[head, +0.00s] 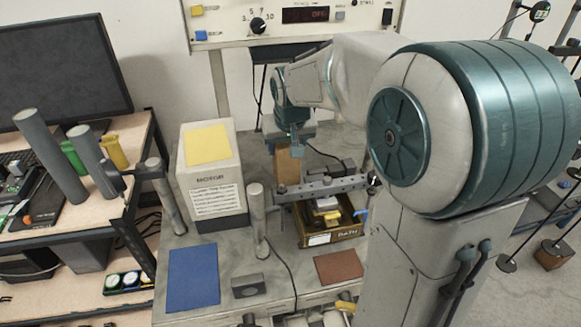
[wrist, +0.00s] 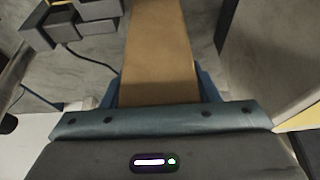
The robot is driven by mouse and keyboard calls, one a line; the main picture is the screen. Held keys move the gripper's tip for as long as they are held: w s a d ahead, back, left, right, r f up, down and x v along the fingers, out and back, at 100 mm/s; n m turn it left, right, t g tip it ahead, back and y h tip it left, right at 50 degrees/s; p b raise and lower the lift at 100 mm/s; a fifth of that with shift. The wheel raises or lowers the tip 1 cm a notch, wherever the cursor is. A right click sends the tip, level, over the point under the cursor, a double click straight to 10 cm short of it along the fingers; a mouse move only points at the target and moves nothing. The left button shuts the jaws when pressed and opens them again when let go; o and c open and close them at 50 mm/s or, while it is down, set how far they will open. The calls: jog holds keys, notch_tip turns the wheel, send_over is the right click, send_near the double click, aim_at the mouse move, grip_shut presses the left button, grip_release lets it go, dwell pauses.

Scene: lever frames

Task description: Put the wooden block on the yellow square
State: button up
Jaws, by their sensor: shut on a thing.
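The wooden block (head: 286,168) is a tall brown block behind the lever bar, to the right of the white box. In the wrist view the wooden block (wrist: 158,50) runs up from between the jaws, with blue finger parts at both sides. My gripper (head: 297,149) is shut on it, at its upper part. Whether its base touches the table cannot be told. The yellow square (head: 208,145) lies on top of the white box (head: 211,190), left of my gripper and uncovered.
A blue square (head: 193,277) and a red-brown square (head: 338,266) lie on the table front. A grey lever bar (head: 322,187) spans above a brown tray (head: 333,237). A grey post (head: 257,220) stands before the white box. A control panel (head: 290,22) hangs behind.

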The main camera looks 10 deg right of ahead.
aim_at(287, 162)
jog(key=shift+f, duration=2.65)
jog(key=shift+f, duration=0.25)
jog(key=o, duration=1.2)
jog(key=shift+r, duration=0.1)
jog(key=shift+r, duration=0.15)
jog(key=shift+r, duration=0.2)
jog(key=v, duration=1.1)
jog(key=s+d+f, duration=0.1)
jog(key=s+f, duration=0.2)
jog(key=s, duration=0.7)
jog(key=s+d+f+g, duration=0.1)
jog(key=s+f, duration=0.2)
jog(key=s, duration=0.6)
jog(key=shift+s+f, duration=0.35)
